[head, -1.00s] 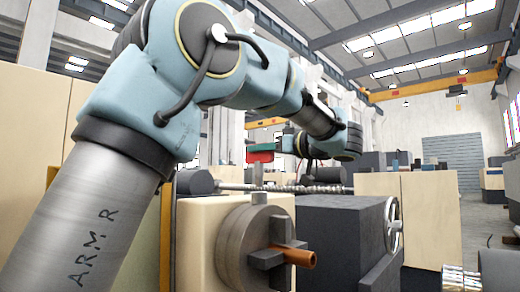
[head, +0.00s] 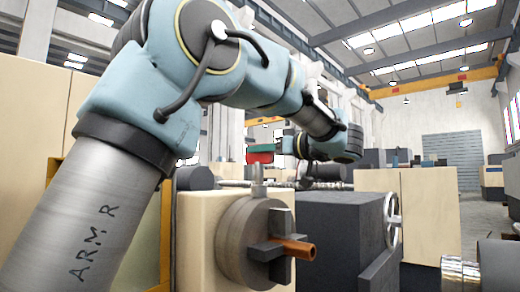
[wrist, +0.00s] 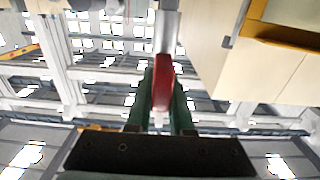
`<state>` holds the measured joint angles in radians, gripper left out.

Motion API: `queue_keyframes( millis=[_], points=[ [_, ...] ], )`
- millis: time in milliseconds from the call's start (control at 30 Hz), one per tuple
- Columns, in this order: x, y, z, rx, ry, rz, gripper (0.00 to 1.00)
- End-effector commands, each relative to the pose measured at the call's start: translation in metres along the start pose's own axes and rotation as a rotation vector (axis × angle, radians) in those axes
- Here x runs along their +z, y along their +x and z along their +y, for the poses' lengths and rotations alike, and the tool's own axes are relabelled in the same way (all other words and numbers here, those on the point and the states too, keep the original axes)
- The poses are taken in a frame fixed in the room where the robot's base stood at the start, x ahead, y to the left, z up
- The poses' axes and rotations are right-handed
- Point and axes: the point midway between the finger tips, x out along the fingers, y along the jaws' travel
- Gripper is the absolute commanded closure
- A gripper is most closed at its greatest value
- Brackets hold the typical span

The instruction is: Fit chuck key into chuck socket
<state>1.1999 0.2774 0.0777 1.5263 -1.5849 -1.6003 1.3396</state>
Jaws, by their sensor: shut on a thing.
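The chuck key has a red handle (wrist: 162,85) and a thick grey shaft (wrist: 167,35), both seen in the wrist view. My gripper (wrist: 163,100) is shut on the handle between two green fingers. In the head view my gripper (head: 262,153) is above the chuck, with the red handle (head: 261,158) showing at its tips. The key's grey shaft (head: 258,174) points down over the top of the round grey chuck (head: 238,245). Its lower end meets the socket area on the chuck's top in the picture; I cannot tell whether it is inside the socket.
The chuck's dark jaws hold an orange-brown bar (head: 299,249). A cream headstock (head: 196,235) stands behind the chuck, a dark block (head: 345,235) with a handwheel (head: 392,222) to its right. A shiny cylinder (head: 460,275) is at lower right.

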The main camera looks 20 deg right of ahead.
Motion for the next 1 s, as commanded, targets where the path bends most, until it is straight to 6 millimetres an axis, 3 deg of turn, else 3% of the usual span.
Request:
queue_keyframes(
  millis=[567,600,900,1000],
  points=[
    [0.014,0.0,0.0,-0.001,0.0,0.001,1.0],
    [0.013,0.0,0.0,-0.001,-0.001,0.001,0.78],
    [0.013,0.0,0.0,0.0,0.0,0.0,0.45],
    [0.013,0.0,0.0,0.0,0.0,0.0,0.45]
  ],
)
